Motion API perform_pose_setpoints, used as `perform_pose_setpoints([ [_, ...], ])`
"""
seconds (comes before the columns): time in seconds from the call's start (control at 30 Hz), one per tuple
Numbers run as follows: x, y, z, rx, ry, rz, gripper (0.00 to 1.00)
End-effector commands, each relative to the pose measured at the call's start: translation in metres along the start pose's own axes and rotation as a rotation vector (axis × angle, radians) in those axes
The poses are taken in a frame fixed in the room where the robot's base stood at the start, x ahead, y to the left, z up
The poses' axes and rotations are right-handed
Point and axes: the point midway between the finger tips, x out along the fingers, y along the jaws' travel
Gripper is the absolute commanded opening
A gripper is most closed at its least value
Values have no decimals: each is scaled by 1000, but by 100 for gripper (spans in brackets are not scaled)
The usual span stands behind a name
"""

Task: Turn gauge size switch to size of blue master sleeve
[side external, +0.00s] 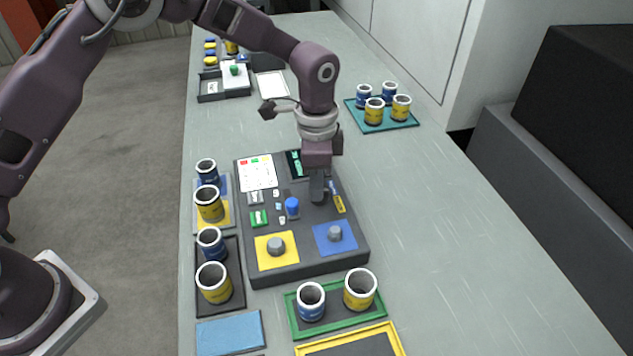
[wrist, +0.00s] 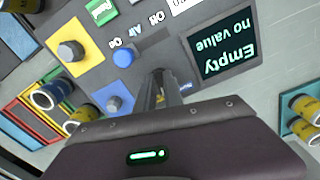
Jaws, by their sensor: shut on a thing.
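My gripper (side external: 318,198) points down at the right part of the dark gauge box (side external: 308,262). Its fingers (wrist: 166,98) are shut on the size switch, which they mostly hide. A blue label (side external: 333,187) and a yellow label (side external: 340,204) lie just right of the fingers. Which label the switch points to cannot be told. A blue-banded sleeve (side external: 207,172) and a larger yellow-banded sleeve (side external: 210,204) stand on a blue and yellow pad left of the box. Which sleeve is the master cannot be told for sure.
The box's display (wrist: 225,45) reads "Empty no value". A blue button (side external: 292,207) and grey posts on yellow (side external: 276,245) and blue (side external: 335,233) squares stand on the box. Sleeves stand in a dark tray (side external: 200,311), a green-rimmed tray (side external: 334,330) and a teal tray (side external: 403,124).

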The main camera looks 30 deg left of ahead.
Motion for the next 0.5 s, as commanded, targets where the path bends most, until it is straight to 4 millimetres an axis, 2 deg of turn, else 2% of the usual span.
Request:
perform_pose_setpoints([
  [0.5, -1, 3, -1, -482, 0, -1, 0],
])
